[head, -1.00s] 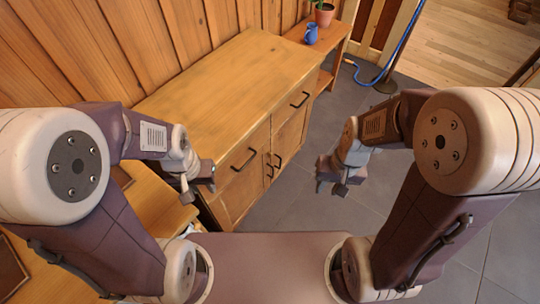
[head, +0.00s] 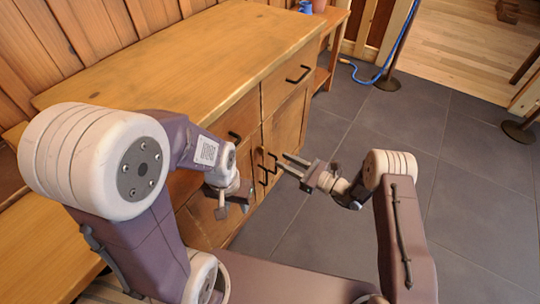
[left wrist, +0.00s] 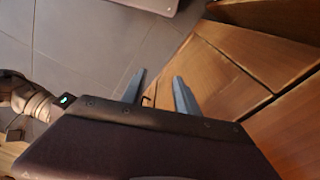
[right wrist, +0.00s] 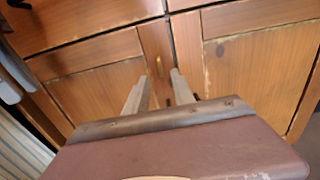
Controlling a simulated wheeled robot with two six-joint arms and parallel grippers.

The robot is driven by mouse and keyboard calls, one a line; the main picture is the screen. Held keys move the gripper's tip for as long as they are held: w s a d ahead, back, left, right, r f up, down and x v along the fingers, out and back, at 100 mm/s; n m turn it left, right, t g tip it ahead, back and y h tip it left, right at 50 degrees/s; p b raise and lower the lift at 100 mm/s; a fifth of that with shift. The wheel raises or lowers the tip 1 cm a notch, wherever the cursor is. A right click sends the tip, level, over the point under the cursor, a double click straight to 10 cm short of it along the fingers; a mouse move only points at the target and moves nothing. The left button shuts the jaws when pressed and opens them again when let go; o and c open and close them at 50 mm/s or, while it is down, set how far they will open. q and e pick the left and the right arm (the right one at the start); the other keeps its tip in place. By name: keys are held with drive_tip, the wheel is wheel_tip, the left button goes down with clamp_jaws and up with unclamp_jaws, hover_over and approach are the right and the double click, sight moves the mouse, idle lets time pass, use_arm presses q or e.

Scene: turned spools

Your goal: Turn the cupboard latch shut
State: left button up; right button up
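The wooden cupboard (head: 190,60) stands along the wall at left and centre in the head view. Its two doors (right wrist: 95,75) fill much of the right wrist view. A narrow upright wooden strip (right wrist: 157,45) with a small brass-coloured spot lies between them; I cannot tell for sure that this is the latch, or how it is turned. My right gripper (head: 283,161) is open and empty, pointing at the door fronts near their black handles (head: 262,166). My left gripper (head: 234,207) is open and empty, lower and left in front of the cupboard; its fingers frame no object in the left wrist view.
Black drawer handles (head: 298,74) stick out of the front. A blue jug (head: 305,7) and a pot stand on a side shelf at the back.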

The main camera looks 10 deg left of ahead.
sight(264, 151)
drive_tip(key=b+x, duration=0.1)
drive_tip(key=x, duration=0.3)
drive_tip(key=b+x, duration=0.2)
drive_tip(key=x, duration=0.2)
drive_tip(key=shift+s+f, duration=0.1)
drive_tip(key=shift+f, duration=0.15)
drive_tip(key=shift+a+r, duration=0.15)
drive_tip(key=shift+a, duration=0.2)
clamp_jaws()
